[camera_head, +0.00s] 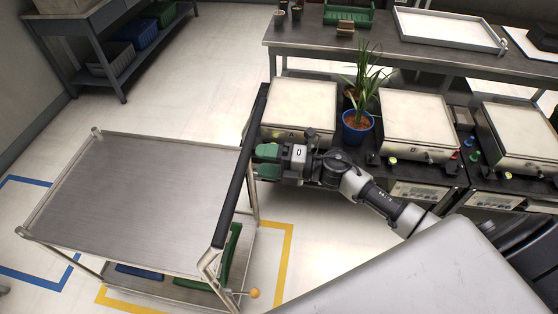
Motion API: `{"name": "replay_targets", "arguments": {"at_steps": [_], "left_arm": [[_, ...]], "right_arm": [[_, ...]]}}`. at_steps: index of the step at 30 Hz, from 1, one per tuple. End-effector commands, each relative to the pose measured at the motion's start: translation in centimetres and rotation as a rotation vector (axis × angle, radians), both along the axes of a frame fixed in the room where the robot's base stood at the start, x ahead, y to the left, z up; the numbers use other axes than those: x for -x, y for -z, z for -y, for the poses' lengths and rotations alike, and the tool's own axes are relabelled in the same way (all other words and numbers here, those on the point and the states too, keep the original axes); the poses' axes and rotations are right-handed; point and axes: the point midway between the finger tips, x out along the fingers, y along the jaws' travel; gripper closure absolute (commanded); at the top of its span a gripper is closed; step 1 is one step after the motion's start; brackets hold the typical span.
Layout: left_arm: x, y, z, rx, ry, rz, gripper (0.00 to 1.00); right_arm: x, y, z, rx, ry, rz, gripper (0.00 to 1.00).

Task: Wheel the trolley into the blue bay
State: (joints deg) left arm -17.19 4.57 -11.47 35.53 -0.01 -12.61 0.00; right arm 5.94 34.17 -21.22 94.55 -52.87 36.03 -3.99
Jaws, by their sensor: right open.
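The trolley (150,195) has a bare grey metal top, a lower shelf and a long black push handle (235,180) on its right side. It stands partly over a yellow floor outline (289,255). The blue bay is a blue tape outline (20,274) on the floor at the left, partly hidden behind the trolley. My right gripper (266,162), with green fingertips, is open just right of the handle, pointing at it. Whether it touches the handle I cannot tell. My left gripper is not in view.
A blue tray (140,271) and a green crate (231,257) are on the trolley's lower shelf. Scales (300,103) and a potted plant (357,129) stand at the right. A shelf bench (90,30) is at the back left; floor between is clear.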

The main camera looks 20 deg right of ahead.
Motion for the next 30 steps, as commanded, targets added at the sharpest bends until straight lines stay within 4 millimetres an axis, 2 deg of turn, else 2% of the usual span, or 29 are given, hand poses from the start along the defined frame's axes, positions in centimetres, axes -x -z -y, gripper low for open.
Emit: {"name": "replay_targets", "arguments": {"at_steps": [12, 27, 30], "left_arm": [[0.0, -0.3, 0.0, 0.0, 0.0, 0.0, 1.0], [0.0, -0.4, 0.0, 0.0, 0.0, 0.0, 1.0], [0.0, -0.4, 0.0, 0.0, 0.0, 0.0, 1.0]], "right_arm": [[-2.5, 0.0, -3.7, -0.001, 0.0, -0.001, 0.36], [-3.0, 0.0, -4.4, -0.001, 0.001, -0.001, 0.36], [-3.0, 0.0, -4.4, -0.001, 0.001, -0.001, 0.52]]}}
